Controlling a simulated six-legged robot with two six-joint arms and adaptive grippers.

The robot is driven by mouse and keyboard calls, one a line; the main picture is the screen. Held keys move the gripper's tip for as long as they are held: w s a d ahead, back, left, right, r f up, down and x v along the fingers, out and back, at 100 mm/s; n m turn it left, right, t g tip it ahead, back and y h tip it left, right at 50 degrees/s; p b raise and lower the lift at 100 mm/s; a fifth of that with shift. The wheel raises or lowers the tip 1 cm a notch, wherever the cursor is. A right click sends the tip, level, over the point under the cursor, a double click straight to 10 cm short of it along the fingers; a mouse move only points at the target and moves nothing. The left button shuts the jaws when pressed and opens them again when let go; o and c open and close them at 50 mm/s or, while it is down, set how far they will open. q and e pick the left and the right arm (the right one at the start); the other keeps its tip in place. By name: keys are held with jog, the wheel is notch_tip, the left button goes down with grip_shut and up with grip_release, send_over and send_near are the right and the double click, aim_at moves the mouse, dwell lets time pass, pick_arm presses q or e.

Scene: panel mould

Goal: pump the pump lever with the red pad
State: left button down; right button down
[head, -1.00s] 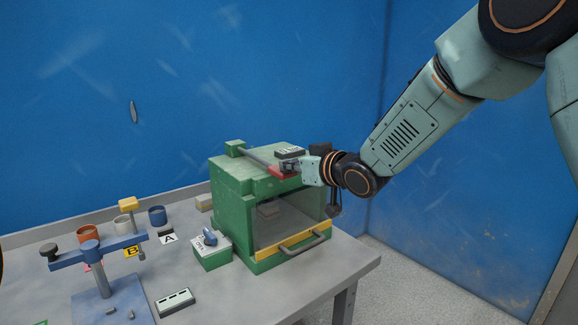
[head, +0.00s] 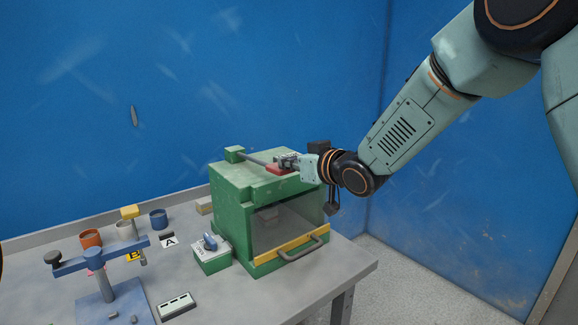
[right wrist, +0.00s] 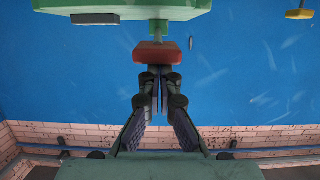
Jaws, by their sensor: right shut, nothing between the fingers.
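The pump lever is a thin grey rod (head: 257,160) above the top of the green box (head: 232,196). A small green block (head: 234,154) is at its far left end and the red pad (head: 276,169) at its near right end. My right gripper (head: 287,160) is at the pad, partly covering it. In the right wrist view, the red pad (right wrist: 157,54) is just past the fingertips (right wrist: 160,78), which are together and empty. I cannot tell whether they touch it. My left gripper is out of view.
The green box has a clear front panel with a yellow bar and handle (head: 302,249). A small switch box (head: 212,259) stands to its left. A blue stand (head: 108,290), cups and a labelled plate (head: 176,305) crowd the table's left side.

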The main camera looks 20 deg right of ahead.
jog(key=b+v, duration=0.1)
jog(key=v, duration=0.9)
jog(key=shift+s+r, duration=0.2)
jog(key=shift+s, duration=0.05)
jog(key=shift+w+f, duration=0.1)
jog(key=shift+w, duration=0.1)
jog(key=shift+s+a, duration=0.1)
jog(key=shift+s, duration=0.05)
dwell(0.5)
dwell(0.3)
dwell(0.3)
